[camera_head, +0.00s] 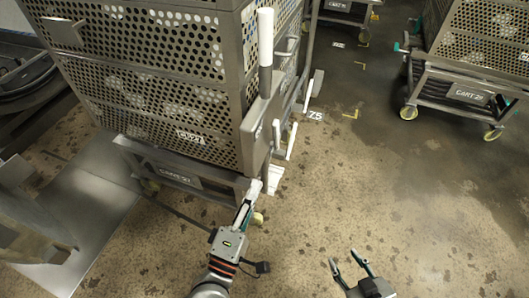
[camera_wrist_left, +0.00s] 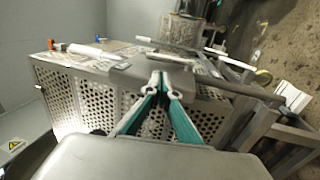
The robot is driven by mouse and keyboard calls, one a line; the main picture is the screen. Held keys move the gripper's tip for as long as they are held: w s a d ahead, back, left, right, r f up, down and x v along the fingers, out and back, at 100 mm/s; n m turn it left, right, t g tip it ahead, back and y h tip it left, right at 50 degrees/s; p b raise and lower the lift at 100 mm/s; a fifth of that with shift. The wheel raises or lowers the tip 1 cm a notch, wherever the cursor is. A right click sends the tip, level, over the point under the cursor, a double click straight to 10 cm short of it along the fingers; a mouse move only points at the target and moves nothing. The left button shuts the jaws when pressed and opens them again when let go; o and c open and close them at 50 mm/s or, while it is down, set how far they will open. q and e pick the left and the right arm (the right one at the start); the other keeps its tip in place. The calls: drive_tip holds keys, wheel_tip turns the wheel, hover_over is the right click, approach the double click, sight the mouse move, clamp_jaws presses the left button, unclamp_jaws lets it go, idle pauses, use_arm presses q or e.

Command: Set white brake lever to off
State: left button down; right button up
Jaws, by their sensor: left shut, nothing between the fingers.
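A grey perforated cart (camera_head: 165,125) stands at the upper left of the head view. A tall upright white handle (camera_head: 265,37) rises from a grey bracket at its front corner. Shorter white levers (camera_head: 292,141) show lower on that corner; I cannot tell for sure which white part is the brake lever. My left gripper (camera_head: 252,189) is shut and empty, low near that corner; contact is unclear. In the left wrist view, its closed fingertips (camera_wrist_left: 165,76) are in front of the cart's grey bracket, with a white rod (camera_wrist_left: 90,50) to the left. My right gripper (camera_head: 350,262) is open and empty over the floor.
Another cart (camera_head: 470,94) with teal levers stands at the upper right. A metal plate (camera_head: 85,210) lies on the floor at the left. A white floor marker (camera_head: 316,115) lies beyond the cart. The stained floor at the right is clear.

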use_arm(q)
approach(275, 134)
drive_tip(key=shift+n, duration=0.3)
drive_tip(key=x, duration=0.6)
drive_tip(key=shift+w, duration=0.25)
drive_tip(key=shift+w+d, duration=0.1)
drive_tip(key=shift+w, duration=0.05)
drive_tip(key=shift+w+r+p, duration=0.1)
drive_tip(key=shift+r+p, duration=0.2)
drive_tip(key=shift+p, duration=0.2)
drive_tip(key=shift+w+r+p, duration=0.1)
drive_tip(key=shift+p, duration=0.2)
drive_tip(key=shift+d+g+y+p, duration=0.1)
drive_tip(key=shift+g+y+p, duration=0.2)
